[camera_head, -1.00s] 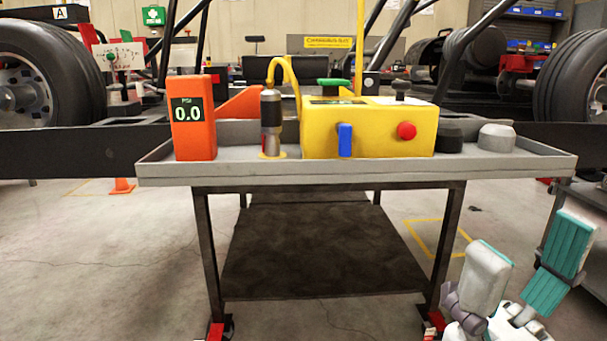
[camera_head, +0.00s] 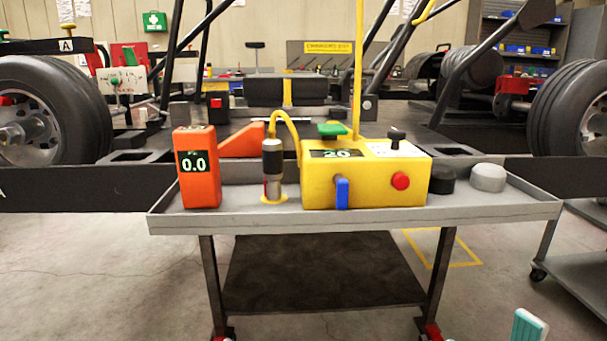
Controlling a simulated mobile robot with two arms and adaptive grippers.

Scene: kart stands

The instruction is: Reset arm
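Only a small teal and white piece of my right arm (camera_head: 527,326) shows at the bottom right edge of the head view. Its fingertips are not clearly seen, so its opening cannot be told. My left arm and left gripper are out of view. The grey tray cart (camera_head: 350,219) stands in front of me. On it are an orange gauge (camera_head: 199,185) reading 0.0, a black and silver nozzle tool (camera_head: 272,172) upright in a yellow ring, and a yellow box (camera_head: 366,188) with a blue lever, a red button and a green knob. No gripper touches them.
Black and grey round caps (camera_head: 488,178) sit at the tray's right end. Behind the cart is a kart frame with a left wheel (camera_head: 45,110) and a right wheel (camera_head: 570,115). A second cart (camera_head: 575,240) stands at right. The floor at left is clear.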

